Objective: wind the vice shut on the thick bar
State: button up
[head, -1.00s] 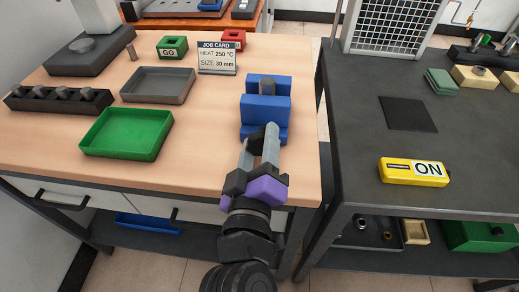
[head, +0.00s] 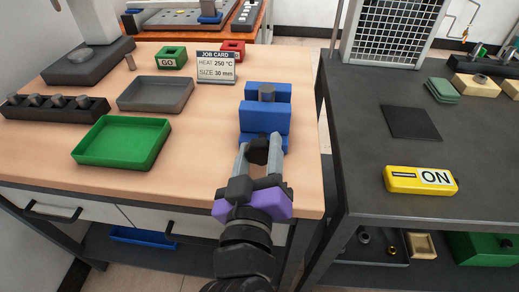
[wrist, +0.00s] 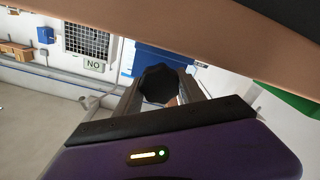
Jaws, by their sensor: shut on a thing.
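The blue vice (head: 264,117) stands at the right front of the wooden bench, and part of its blue body shows in the wrist view (wrist: 160,58). The vice's black lobed knob (head: 258,151) faces me. My gripper (head: 259,155) is shut on this knob, one grey finger on each side. The knob (wrist: 160,84) shows between the fingers in the wrist view.
A green tray (head: 78,154), a grey tray (head: 130,105) and a dark rack with several grey pieces (head: 50,110) lie left of the vice. The job card (head: 216,78) stands behind-left. A dark bench (head: 350,190) is right, across a gap.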

jog(key=shift+f, duration=0.15)
jog(key=o, duration=1.3)
jog(key=shift+o, duration=0.2)
jog(key=s, duration=0.7)
jog(key=shift+s, duration=0.4)
jog(key=shift+a, duration=0.15)
